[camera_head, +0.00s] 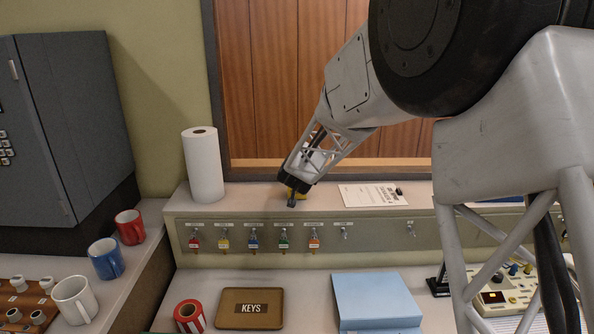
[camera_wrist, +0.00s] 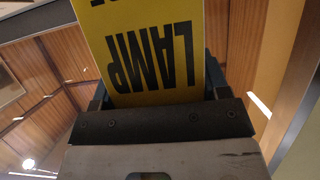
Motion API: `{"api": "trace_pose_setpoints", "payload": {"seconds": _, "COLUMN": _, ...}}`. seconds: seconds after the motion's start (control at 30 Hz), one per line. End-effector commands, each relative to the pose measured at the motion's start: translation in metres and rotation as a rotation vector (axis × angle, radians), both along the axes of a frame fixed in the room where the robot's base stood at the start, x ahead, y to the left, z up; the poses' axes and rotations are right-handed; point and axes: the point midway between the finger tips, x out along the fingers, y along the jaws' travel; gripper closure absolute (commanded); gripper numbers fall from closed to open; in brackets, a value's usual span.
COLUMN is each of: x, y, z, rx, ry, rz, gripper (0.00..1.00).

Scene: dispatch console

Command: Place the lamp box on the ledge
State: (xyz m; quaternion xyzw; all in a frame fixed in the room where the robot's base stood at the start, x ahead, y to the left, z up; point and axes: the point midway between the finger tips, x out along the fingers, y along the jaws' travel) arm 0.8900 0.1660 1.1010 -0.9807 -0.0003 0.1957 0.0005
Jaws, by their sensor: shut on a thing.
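In the head view my gripper (camera_head: 293,199) is low over the ledge (camera_head: 245,197), right of the paper roll. I cannot tell whether the box touches the ledge. The ledge is a pale shelf top below the wood-panelled window.
A white paper roll (camera_head: 203,165) stands on the ledge to the left. A paper sheet (camera_head: 372,195) lies to the right. Below the ledge hang several keys with coloured tags (camera_head: 254,244). A KEYS tray (camera_head: 248,308) and blue binder (camera_head: 377,302) lie on the desk.

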Motion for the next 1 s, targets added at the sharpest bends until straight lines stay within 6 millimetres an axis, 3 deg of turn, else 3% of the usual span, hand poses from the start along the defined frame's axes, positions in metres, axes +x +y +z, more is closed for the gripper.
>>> {"api": "trace_pose_setpoints", "payload": {"seconds": 0.47, "x": 0.0001, "y": 0.0000, "z": -0.0042, "rx": 0.001, "ry": -0.001, "rz": 0.000, "gripper": 0.55}}
{"api": "trace_pose_setpoints", "payload": {"seconds": 0.5, "x": 0.0001, "y": 0.0000, "z": -0.0043, "rx": 0.001, "ry": -0.001, "rz": 0.000, "gripper": 0.28}}
{"api": "trace_pose_setpoints", "payload": {"seconds": 0.63, "x": 0.0001, "y": 0.0000, "z": -0.0042, "rx": 0.001, "ry": -0.001, "rz": 0.000, "gripper": 0.08}}
{"api": "trace_pose_setpoints", "payload": {"seconds": 1.0, "x": 0.0001, "y": 0.0000, "z": -0.0030, "rx": 0.001, "ry": -0.001, "rz": 0.000, "gripper": 0.06}}
